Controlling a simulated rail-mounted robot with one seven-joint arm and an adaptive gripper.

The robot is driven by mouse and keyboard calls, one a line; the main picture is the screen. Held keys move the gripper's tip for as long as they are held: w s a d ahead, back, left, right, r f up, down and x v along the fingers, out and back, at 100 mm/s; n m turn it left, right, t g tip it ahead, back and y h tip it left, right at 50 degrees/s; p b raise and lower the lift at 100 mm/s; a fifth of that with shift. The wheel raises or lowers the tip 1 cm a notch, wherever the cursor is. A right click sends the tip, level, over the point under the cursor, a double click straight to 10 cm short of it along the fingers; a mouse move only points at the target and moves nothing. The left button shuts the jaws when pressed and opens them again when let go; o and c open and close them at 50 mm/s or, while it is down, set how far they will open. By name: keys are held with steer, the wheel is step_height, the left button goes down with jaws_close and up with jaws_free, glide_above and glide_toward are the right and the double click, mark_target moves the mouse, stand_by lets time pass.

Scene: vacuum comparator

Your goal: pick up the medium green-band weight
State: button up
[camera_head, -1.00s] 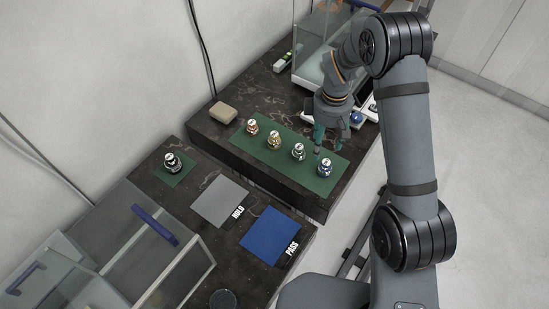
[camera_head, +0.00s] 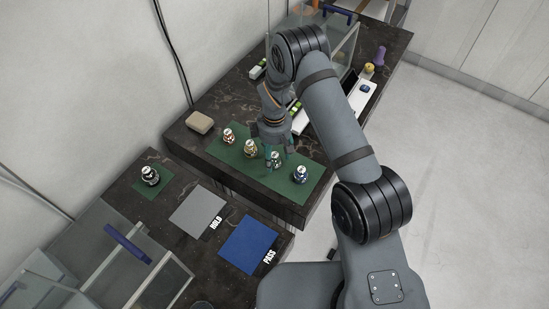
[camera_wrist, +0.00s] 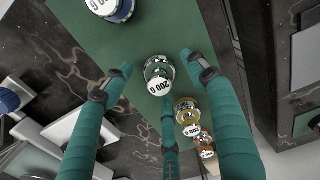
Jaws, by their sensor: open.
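The green-band weight (camera_wrist: 158,72) is a small silver knob weight with a white "200 G" label. It stands on the long green mat (camera_head: 215,148), third from the left in the head view (camera_head: 277,158), partly hidden by my fingers. My gripper (camera_head: 277,153) is open above it, pointing down. In the wrist view its teal fingers (camera_wrist: 157,63) spread around the weight, with gaps on either side. The weight looks free of the fingers; the exact height gap is unclear.
A blue-band weight (camera_head: 300,174) stands close on the right. A gold-band weight (camera_head: 250,149) and a red-band weight (camera_head: 229,136) stand on the left. The grey HOLD pad (camera_head: 197,208), blue PASS pad (camera_head: 249,244) and a black-band weight (camera_head: 150,176) are on the nearer table.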

steer(key=shift+f, duration=0.7)
steer(key=shift+c, duration=0.2)
steer(key=c, duration=1.4)
